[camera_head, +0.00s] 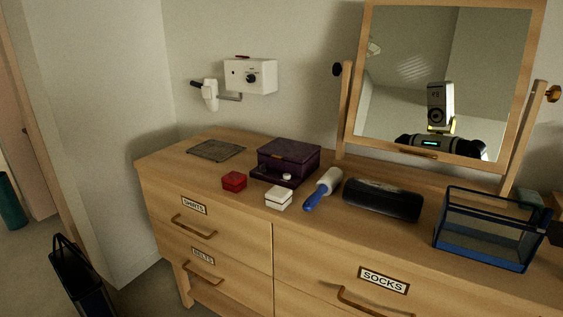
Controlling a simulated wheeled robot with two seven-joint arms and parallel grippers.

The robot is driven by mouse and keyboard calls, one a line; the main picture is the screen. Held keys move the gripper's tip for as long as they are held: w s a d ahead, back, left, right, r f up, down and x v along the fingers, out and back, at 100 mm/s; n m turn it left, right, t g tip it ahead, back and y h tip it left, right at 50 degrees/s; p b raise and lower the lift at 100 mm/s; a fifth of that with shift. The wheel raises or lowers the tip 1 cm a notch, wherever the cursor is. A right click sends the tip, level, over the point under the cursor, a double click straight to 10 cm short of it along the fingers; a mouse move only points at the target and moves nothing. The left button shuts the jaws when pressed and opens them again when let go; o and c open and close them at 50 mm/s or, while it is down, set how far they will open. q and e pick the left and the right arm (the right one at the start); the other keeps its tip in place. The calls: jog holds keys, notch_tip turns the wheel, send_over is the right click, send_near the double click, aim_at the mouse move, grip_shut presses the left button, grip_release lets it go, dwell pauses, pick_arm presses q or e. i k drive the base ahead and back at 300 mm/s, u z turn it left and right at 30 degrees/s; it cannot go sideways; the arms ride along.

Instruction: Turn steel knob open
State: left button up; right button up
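No plainly steel-coloured knob stands out. A white wall box (250,77) carries a small dark round knob (252,78) on its front; its turned position is too small to read. The mirror stand has a dark knob (337,69) on its left post and a brown knob (553,94) on its right post. A purple box (289,156) on the dresser has small pale round pieces at its front, too small to make out. Neither of my grippers is in view.
The wooden dresser (235,231) holds a red box (234,181), a white box (279,197), a blue-handled roller (323,189), a black case (382,200) and a glass-sided box (484,229). A white handheld device (209,94) hangs beside the wall box. A dark bag (84,281) stands on the floor.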

aim_at(262, 168)
jog(key=u, duration=0.3)
jog(key=k, duration=0.4)
jog(key=u, duration=1.35)
jog(key=i, duration=2.2)
jog(key=z, duration=1.5)
jog(key=i, duration=0.6)
jog(key=z, duration=0.55)
